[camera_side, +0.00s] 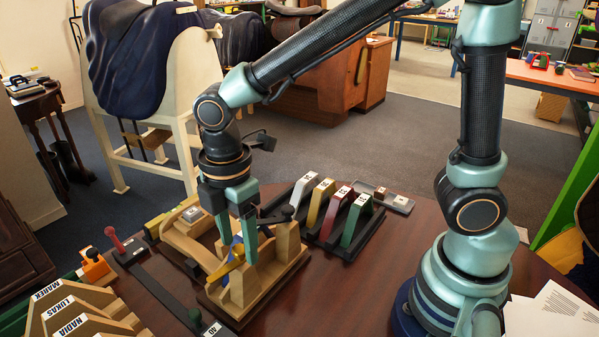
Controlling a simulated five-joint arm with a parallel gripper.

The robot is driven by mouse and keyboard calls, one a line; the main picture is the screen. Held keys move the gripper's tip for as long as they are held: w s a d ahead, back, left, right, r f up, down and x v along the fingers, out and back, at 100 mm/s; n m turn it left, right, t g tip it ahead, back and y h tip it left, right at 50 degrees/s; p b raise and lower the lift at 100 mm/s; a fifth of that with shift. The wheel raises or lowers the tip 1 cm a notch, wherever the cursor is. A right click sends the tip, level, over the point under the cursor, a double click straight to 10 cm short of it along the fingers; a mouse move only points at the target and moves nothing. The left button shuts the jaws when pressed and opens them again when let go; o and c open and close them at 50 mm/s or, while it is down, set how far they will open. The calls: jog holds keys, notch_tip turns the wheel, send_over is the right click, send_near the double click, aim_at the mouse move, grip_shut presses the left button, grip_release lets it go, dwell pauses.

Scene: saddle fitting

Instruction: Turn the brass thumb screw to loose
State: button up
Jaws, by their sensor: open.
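A wooden fixture (262,292) with upright blocks stands on the table, left of the middle. My gripper (238,246) points down over it, its two teal fingers apart. A yellow, brass-coloured piece (226,268) slants across the fixture just below and left of the fingertips. A small blue part (237,250) shows between the fingers. I cannot clearly make out the brass thumb screw; the fingers and wooden blocks cover part of that spot. I cannot tell whether the fingers touch anything.
A black rack holds white, yellow, red (338,214) and green upright pieces right of the fixture. A grey tray (401,205) lies behind it. A dark bar with a red knob (114,239) and named wooden holders (75,302) are left. The table front between fixture and my base is clear.

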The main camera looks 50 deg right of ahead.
aim_at(240, 248)
notch_tip(240, 248, up, 12)
dwell(0.4)
jog(key=s+d+f+m+t, duration=0.1)
jog(key=d+m+t, duration=0.1)
jog(key=d+m, duration=0.6)
jog(key=s+d+f+m+t, duration=0.1)
jog(key=d+m+t, duration=0.2)
jog(key=d+m, duration=0.6)
jog(key=shift+s+d+f+t, duration=0.15)
jog(key=shift+f+t, duration=0.15)
